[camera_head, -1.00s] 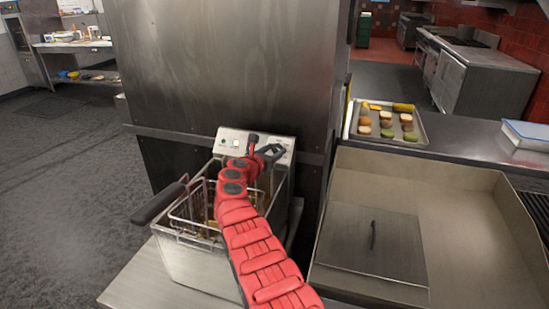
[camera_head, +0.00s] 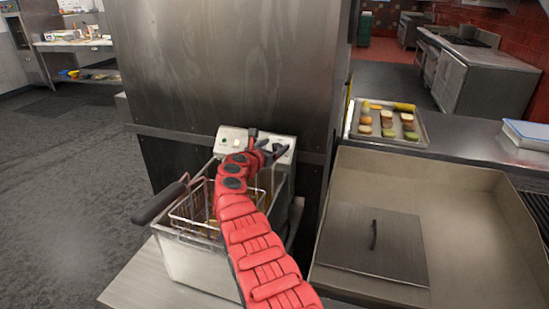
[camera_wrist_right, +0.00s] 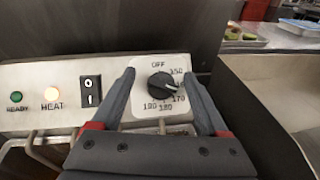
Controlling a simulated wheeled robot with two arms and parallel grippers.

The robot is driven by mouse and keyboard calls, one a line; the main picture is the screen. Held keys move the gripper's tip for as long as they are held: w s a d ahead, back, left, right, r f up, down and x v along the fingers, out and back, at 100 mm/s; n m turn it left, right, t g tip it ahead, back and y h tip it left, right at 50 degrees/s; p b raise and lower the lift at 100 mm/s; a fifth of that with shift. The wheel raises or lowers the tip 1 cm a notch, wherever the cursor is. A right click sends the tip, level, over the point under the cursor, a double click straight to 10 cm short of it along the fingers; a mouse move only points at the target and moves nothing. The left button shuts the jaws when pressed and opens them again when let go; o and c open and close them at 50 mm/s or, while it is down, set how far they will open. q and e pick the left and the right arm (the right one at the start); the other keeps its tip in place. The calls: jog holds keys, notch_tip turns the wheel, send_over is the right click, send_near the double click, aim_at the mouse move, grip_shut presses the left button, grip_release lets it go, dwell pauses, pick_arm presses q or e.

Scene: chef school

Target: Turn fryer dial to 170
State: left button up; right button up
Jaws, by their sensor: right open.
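The fryer (camera_head: 195,262) stands in the middle of the head view, with its control panel (camera_head: 232,134) at the back. In the right wrist view the black dial (camera_wrist_right: 161,87) sits on the light panel (camera_wrist_right: 60,75), marked OFF, 150, 170, 180 and 190. Its white mark points right and slightly down, close to 170; the label between 150 and 170 is partly covered. My right gripper (camera_wrist_right: 159,75) is open, with one finger on each side of the dial; I cannot tell whether they touch it. It also shows at the panel in the head view (camera_head: 268,147). My left gripper is not in view.
The fryer basket (camera_head: 188,210) with its dark handle (camera_head: 160,202) lies under my right arm. A steel wall (camera_head: 225,60) rises behind. A flat-bottomed basin (camera_head: 470,240) is at right.

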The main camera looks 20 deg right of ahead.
jog(key=s+a+r+p, duration=0.1)
jog(key=s+a, duration=0.1)
jog(key=s, duration=0.5)
jog(key=s+a+r+p, duration=0.1)
jog(key=s+a+r, duration=0.1)
jog(key=s, duration=0.6)
jog(key=shift+s+r, duration=0.25)
jog(key=shift+s, duration=0.05)
dwell(0.5)
